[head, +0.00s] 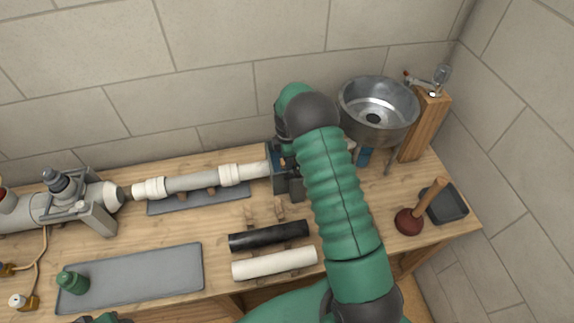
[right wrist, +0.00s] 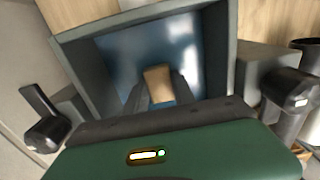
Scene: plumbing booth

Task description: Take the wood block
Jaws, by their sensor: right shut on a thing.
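The wood block (right wrist: 157,75) is a small light-brown piece in the right wrist view, inside a grey-rimmed box (right wrist: 222,45) with a shiny blue inside. My right gripper (right wrist: 159,90) reaches into this box, and its two fingers are shut on the block. The lower part of the block is hidden between the fingers. In the head view my right arm covers the block and most of the box (head: 287,186). Of my left arm only a small green and dark part shows at the bottom edge, with no fingers in view.
A pipe run (head: 200,182) lies left of the box on the wooden bench. A metal basin (head: 378,105) stands behind right, with a wooden post (head: 427,128) and a plunger (head: 410,221) further right. A black tube (head: 268,235) and a white tube (head: 274,263) lie in front.

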